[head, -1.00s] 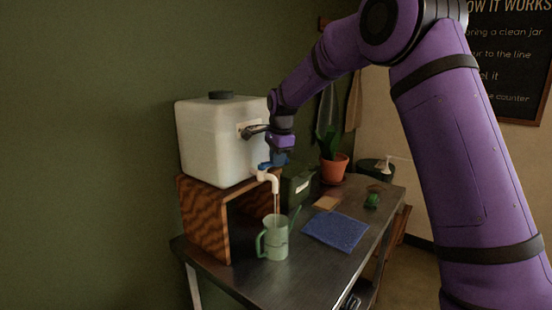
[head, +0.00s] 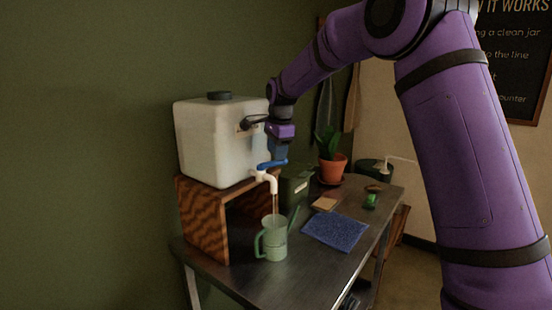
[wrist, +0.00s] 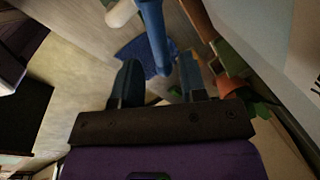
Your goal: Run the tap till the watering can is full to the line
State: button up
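The pale green watering can (head: 275,246) stands upright on the metal table below the white tap (head: 270,180). A thin stream of water (head: 275,204) falls from the spout into the can. The water level inside and the fill line are too small to make out. The tap's blue lever (head: 272,164) lies across its top; it also shows in the wrist view (wrist: 153,32). My gripper (head: 272,156) points down at the lever. In the wrist view my two fingers (wrist: 160,82) are apart, with the lever end between or just beyond them; contact cannot be told.
The white water tank (head: 215,140) sits on a wooden stand (head: 203,222) at the wall. A blue cloth (head: 336,231), green box (head: 295,187), potted plant (head: 332,165) and small green object (head: 370,200) are to the right. The front of the table (head: 250,285) is clear.

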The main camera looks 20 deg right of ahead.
notch_tip(320, 180, up, 8)
jog(key=s, duration=0.1)
jog(key=shift+s+f, duration=0.2)
jog(key=shift+s, duration=0.05)
jog(key=shift+d, duration=0.1)
jog(key=shift+c, duration=0.2)
